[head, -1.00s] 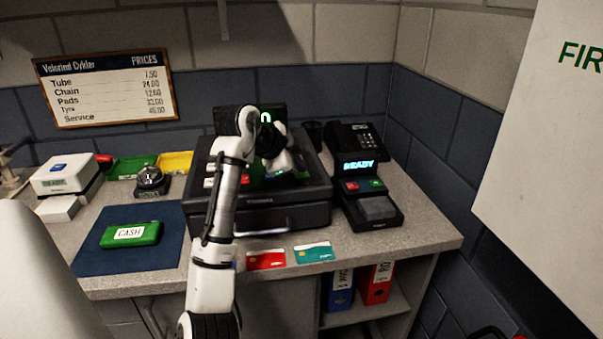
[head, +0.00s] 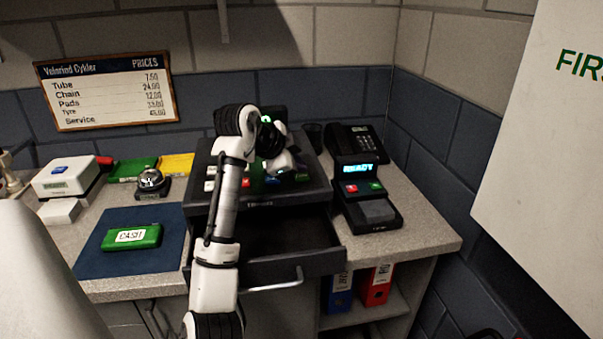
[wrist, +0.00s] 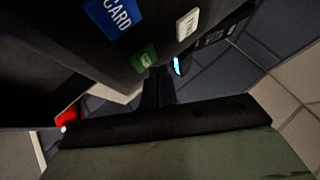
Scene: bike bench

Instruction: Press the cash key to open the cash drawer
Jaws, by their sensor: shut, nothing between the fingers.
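The dark cash register (head: 318,195) stands on the counter, and its cash drawer (head: 325,262) is slid out at the front with its handle over the counter edge. The inside that shows is dark. My gripper (head: 296,170) is over the right part of the register's key panel. In the wrist view my gripper (wrist: 160,85) is shut and empty, its tips close to a small green key (wrist: 144,58) whose label I cannot read. A blue CARD key (wrist: 114,17) and a white key (wrist: 187,24) are beside it. I cannot tell whether the tips touch the green key.
A card terminal (head: 368,195) reading READY stands right of the register. Left are a blue mat (head: 95,262) with a green CASH pouch (head: 132,237), a bell (head: 151,180) and a white box (head: 66,176). Binders (head: 377,284) stand on the shelf below.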

